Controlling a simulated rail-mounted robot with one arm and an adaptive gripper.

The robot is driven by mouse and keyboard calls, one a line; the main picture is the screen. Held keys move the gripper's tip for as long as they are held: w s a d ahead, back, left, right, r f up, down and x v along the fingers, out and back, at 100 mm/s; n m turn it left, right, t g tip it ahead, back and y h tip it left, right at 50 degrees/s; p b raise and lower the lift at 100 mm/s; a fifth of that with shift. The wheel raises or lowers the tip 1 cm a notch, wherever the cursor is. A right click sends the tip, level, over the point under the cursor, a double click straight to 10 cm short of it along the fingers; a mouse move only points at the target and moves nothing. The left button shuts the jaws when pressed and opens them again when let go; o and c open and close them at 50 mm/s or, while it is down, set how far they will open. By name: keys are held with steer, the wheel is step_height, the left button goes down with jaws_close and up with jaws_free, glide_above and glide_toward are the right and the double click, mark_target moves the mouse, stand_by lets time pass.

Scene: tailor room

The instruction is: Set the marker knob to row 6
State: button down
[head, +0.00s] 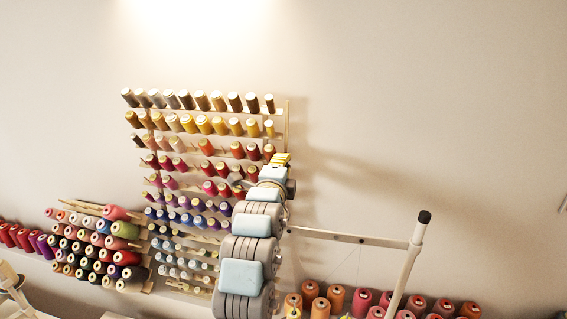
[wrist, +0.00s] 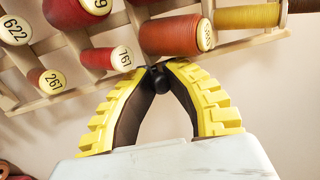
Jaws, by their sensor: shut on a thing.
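The marker knob (wrist: 158,78) is a small dark round piece, seen in the wrist view between the tips of my two yellow fingers. My gripper (wrist: 155,68) is shut on it, with the finger pads bowed apart below the tips. In the head view my gripper (head: 281,160) is at the right edge of the thread rack (head: 287,112), around the height of the third row from the top. The knob is hidden there behind the gripper. Row numbers along the edge cannot be read.
Thread spools (head: 217,101) fill the rack's rows; red ones (wrist: 170,35) sit close above my fingers. A smaller cone rack (head: 95,245) stands at the left. A pale stand with a black cap (head: 424,217) and several cones (head: 362,301) are at lower right. The wall (head: 450,110) right of the rack is bare.

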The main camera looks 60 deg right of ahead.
steer(key=c, duration=1)
jaws_free()
steer(key=shift+v, duration=6.05)
steer(key=shift+r, duration=0.1)
